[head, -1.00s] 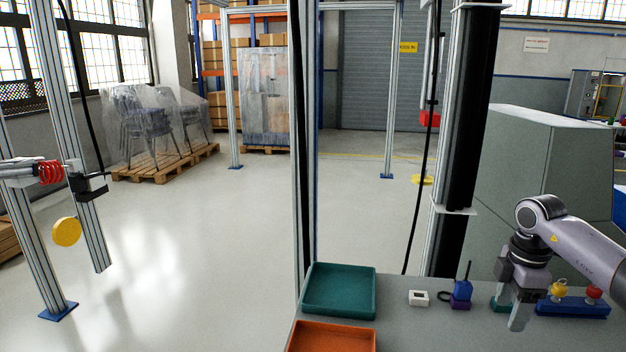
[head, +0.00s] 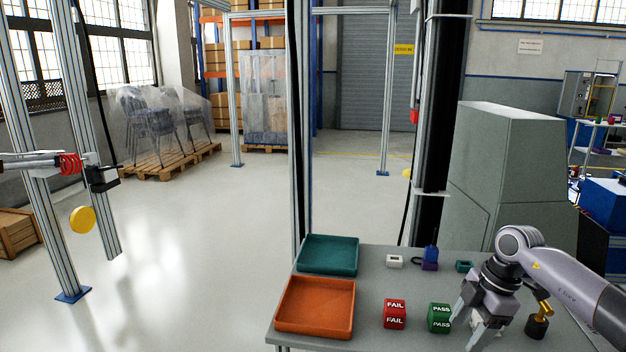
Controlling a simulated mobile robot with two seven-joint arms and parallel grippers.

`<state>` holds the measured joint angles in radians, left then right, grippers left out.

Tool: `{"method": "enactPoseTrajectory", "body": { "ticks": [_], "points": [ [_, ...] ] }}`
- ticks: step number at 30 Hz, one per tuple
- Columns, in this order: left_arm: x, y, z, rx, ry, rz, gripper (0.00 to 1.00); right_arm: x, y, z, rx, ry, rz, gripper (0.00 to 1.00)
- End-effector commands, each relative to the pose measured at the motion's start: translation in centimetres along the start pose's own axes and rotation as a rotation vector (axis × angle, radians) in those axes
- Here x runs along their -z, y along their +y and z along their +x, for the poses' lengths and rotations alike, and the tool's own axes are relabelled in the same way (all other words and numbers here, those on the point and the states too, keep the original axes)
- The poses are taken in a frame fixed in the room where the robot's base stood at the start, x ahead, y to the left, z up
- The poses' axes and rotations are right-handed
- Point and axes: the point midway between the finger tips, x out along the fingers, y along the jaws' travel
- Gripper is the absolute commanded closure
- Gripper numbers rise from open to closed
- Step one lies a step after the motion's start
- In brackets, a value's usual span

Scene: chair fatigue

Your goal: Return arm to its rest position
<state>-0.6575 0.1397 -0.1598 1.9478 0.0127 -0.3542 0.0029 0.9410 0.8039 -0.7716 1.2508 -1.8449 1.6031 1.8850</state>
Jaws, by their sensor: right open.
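My right arm comes in from the right over the grey table (head: 375,285). My right gripper (head: 474,332) points down with its fingers apart and nothing between them. It is beside the green PASS block (head: 439,318); I cannot tell whether a finger touches it. The red FAIL block (head: 395,314) stands to the left of the green one. A black stamp with a brass handle (head: 537,323) stands to the right of the gripper. My left gripper is not in the picture.
An orange tray (head: 315,307) and a teal tray (head: 328,255) occupy the table's left side. A small white device (head: 394,261), a blue and purple item (head: 430,259) and a teal item (head: 464,266) stand along the back. A grey cabinet (head: 500,170) rises behind.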

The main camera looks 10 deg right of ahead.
Motion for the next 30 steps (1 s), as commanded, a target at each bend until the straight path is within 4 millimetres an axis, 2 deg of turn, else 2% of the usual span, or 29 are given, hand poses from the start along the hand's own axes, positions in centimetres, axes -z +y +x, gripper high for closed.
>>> {"method": "enactPoseTrajectory", "body": {
  "ticks": [1, 3, 7, 9, 12, 15, 18, 22, 26, 30],
  "points": [
    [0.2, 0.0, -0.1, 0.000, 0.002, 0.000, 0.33, 2.5, -0.6, 2.0, -0.002, 0.093, -0.070, 0.39],
    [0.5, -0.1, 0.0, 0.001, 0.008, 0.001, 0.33, 6.1, -1.3, 4.2, -0.023, 0.236, -0.165, 0.39],
    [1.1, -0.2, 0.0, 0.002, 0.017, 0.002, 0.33, 13.2, -3.4, 7.1, -0.105, 0.534, -0.298, 0.39],
    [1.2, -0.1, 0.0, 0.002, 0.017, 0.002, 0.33, 16.8, -4.6, 7.8, -0.174, 0.697, -0.333, 0.39],
    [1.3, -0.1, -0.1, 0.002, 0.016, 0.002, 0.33, 20.8, -6.0, 7.9, -0.297, 0.905, -0.328, 0.39],
    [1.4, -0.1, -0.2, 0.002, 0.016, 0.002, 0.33, 23.4, -7.0, 7.3, -0.441, 1.073, -0.260, 0.39],
    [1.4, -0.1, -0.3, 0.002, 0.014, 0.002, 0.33, 24.4, -7.5, 6.7, -0.592, 1.186, -0.137, 0.39],
    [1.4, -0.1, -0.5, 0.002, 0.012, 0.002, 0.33, 23.6, -8.0, 6.7, -0.771, 1.238, 0.088, 0.39],
    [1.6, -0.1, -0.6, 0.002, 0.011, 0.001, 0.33, 20.8, -8.8, 8.0, -0.901, 1.183, 0.356, 0.39],
    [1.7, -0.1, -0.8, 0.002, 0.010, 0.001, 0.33, 16.8, -11.3, 11.0, -0.951, 1.027, 0.649, 0.39]
  ]
}}
